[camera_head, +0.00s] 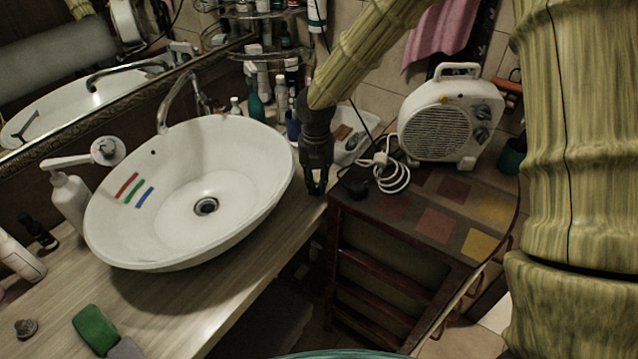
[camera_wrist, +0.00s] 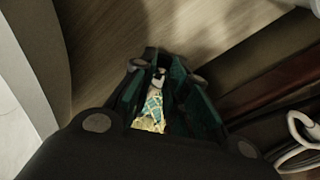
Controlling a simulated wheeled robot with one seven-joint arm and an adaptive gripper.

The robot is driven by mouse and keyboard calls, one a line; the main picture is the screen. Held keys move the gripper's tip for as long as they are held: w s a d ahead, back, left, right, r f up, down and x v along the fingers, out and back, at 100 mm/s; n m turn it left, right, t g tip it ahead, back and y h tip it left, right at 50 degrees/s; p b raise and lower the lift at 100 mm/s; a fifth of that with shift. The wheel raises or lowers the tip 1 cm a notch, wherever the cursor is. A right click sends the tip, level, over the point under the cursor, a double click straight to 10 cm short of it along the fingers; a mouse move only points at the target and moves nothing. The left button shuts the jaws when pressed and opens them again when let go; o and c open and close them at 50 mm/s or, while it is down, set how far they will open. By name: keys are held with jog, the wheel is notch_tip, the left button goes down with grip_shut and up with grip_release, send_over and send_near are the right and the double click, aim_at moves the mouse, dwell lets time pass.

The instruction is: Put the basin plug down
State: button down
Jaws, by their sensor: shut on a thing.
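My gripper (camera_head: 317,188) points down at the right edge of the wooden counter (camera_head: 245,290), just right of the white basin (camera_head: 255,205). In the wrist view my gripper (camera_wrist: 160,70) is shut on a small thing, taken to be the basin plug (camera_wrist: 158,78). Only a small pale and dark part of it shows between the fingertips, so its shape cannot be made out. The head view does not show it clearly. The basin's drain (camera_head: 206,206) is uncovered. The wrist view shows the wooden counter top (camera_wrist: 190,30) beyond the fingers.
A white heater (camera_head: 440,125) and a coiled white cable (camera_head: 388,172) are on the tiled cabinet at right. Bottles (camera_head: 282,98) and a white tray (camera_head: 352,135) stand behind my gripper. A green sponge (camera_head: 95,328) and a small dark object (camera_head: 26,328) lie at front left.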

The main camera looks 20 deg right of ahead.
aim_at(316, 183)
jog(key=shift+f, duration=0.95)
jog(key=c, duration=1.4)
grip_release()
jog(key=shift+f, duration=0.15)
notch_tip(316, 183, up, 12)
jog(key=shift+r+b, duration=0.15)
jog(key=shift+b, duration=0.65)
